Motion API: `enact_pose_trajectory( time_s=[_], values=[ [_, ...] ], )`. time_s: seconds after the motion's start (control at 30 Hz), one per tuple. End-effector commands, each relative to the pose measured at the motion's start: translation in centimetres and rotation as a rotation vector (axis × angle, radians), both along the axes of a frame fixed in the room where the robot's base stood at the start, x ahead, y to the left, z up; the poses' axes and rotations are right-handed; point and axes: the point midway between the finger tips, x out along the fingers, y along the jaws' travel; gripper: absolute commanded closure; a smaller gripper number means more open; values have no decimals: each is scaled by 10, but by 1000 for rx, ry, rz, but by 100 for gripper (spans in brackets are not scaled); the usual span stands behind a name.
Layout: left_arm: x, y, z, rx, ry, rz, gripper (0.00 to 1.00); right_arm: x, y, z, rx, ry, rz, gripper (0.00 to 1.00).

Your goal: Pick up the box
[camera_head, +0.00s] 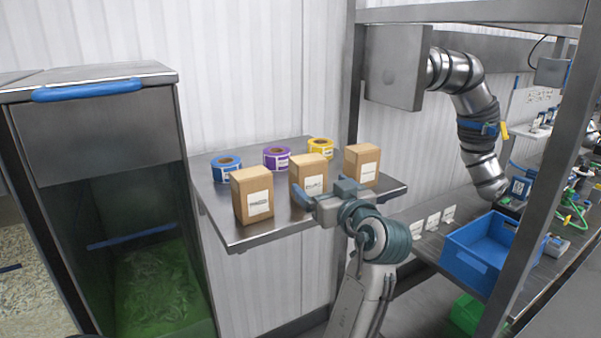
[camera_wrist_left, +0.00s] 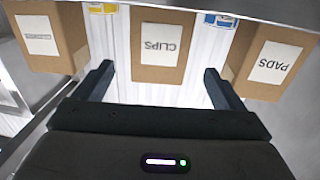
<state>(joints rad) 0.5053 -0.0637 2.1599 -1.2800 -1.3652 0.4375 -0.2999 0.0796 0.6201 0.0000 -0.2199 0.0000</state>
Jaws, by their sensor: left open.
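Three brown cardboard boxes with white labels stand upright on a metal shelf (camera_head: 245,239): a left box (camera_head: 252,195), a middle box (camera_head: 308,174) and a right box (camera_head: 362,165). My left gripper (camera_head: 324,192) is open and empty at the shelf's front edge, facing the middle box and covering its lower part. My right gripper is out of view.
A metal bin (camera_head: 95,130) stands left of the shelf. At right are a metal frame post (camera_head: 520,240) and a blue crate (camera_head: 470,262).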

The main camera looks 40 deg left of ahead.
Motion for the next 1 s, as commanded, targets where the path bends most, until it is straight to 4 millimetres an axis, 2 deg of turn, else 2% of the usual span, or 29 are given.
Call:
enact_pose_trajectory(
  time_s=[0.3, 0.57, 0.87, 1.0],
  values=[
    [14, 36, 3, 4, 5, 2, 9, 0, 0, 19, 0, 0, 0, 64],
    [20, 49, 2, 1, 3, 0, 9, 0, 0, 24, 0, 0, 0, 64],
    [33, 79, 14, 4, 6, 2, 9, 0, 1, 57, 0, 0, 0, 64],
    [38, 93, 10, 3, 4, 1, 9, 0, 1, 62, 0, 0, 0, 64]
  ],
)
